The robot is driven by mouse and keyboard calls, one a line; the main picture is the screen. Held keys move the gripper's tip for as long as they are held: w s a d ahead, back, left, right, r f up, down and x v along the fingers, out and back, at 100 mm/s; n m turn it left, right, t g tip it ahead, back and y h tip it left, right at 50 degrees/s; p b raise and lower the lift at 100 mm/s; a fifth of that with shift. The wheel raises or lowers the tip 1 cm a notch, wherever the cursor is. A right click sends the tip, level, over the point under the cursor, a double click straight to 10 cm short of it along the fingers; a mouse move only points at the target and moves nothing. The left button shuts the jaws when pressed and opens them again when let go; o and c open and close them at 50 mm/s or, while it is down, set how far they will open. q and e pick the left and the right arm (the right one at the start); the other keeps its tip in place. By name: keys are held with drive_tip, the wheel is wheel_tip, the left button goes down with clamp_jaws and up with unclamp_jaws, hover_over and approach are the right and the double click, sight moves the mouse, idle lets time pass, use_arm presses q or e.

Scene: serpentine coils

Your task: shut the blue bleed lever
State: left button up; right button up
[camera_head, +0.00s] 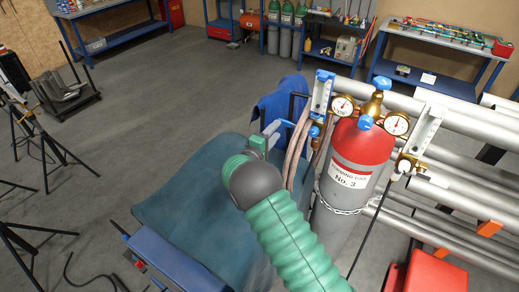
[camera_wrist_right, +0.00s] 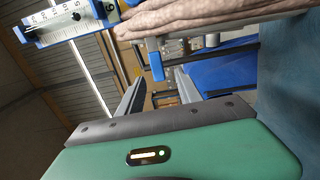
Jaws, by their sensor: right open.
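My right gripper (camera_head: 265,136) reaches past the red-topped gas cylinder (camera_head: 345,190), left of its hoses, in the head view. In the right wrist view its two fingers (camera_wrist_right: 158,80) are apart, with nothing held between them. A small blue lever (camera_wrist_right: 157,66) on a grey stem shows there, between and just beyond the fingertips. I cannot tell whether it touches a finger. In the head view a blue tip (camera_head: 287,123) shows beside my fingers, probably the same lever. My left gripper is in neither view.
The brownish hoses (camera_head: 298,155) run close to my fingers, below a blue-ended flowmeter (camera_head: 322,92). Two gauges and a blue-handled regulator (camera_head: 376,85) top the chained cylinder. Metal pipes (camera_head: 465,118) fill the right. A blue cloth (camera_head: 272,110) hangs behind.

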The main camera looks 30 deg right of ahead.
drive_tip(key=b+v, duration=0.4)
drive_tip(key=v, duration=0.9)
drive_tip(key=shift+w+f, duration=0.15)
drive_tip(key=shift+f, duration=0.1)
drive_tip(key=shift+a, duration=0.15)
